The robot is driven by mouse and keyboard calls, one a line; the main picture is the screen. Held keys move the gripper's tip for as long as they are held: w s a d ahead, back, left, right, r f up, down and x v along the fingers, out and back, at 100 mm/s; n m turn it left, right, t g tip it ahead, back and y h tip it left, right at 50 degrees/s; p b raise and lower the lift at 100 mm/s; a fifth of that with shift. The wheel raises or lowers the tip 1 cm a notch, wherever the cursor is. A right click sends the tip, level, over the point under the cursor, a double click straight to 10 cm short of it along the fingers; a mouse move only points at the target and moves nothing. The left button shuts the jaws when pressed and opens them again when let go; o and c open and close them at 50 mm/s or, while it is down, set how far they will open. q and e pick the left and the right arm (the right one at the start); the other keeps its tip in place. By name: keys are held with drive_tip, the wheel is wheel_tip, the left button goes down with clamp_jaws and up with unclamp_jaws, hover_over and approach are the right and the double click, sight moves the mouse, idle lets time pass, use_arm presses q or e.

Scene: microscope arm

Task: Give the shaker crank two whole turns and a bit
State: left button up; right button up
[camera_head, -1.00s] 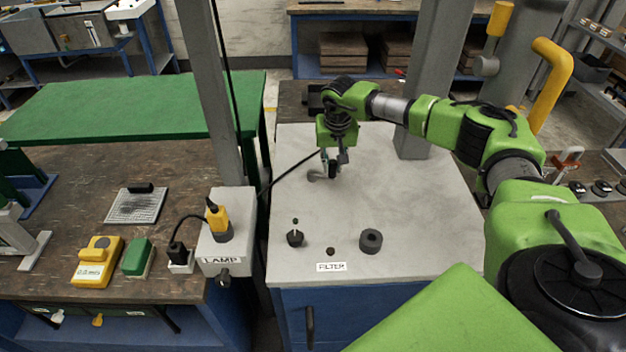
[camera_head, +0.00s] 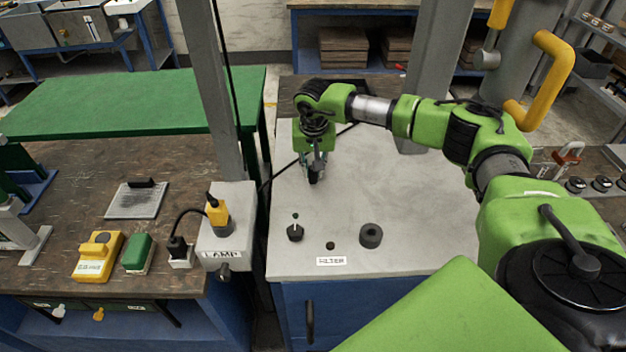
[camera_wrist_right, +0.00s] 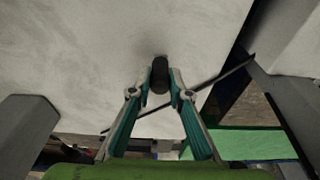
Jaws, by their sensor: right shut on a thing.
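My right gripper (camera_head: 315,176) is over the grey top of the cabinet, near its left side, pointing down. Its fingers are shut on a dark upright grip, which looks like the crank handle (camera_wrist_right: 159,75). In the right wrist view the handle sits between the two fingertips (camera_wrist_right: 160,92). The rest of the crank is hidden under the gripper, so its arm and hub cannot be made out. My left gripper is not in view.
A small dark knob (camera_head: 295,233), a FILTER label (camera_head: 331,261) and a dark round piece (camera_head: 371,236) are at the front of the cabinet top (camera_head: 425,215). The LAMP box (camera_head: 226,244) and a grey post (camera_head: 208,85) stand left. A black cable runs behind the gripper.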

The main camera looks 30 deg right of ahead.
drive_tip(key=o, duration=0.6)
drive_tip(key=shift+w, duration=0.1)
drive_tip(key=shift+r+p, duration=2.3)
drive_tip(key=shift+r, duration=1.75)
drive_tip(key=shift+s+f, duration=0.1)
drive_tip(key=shift+s, duration=0.1)
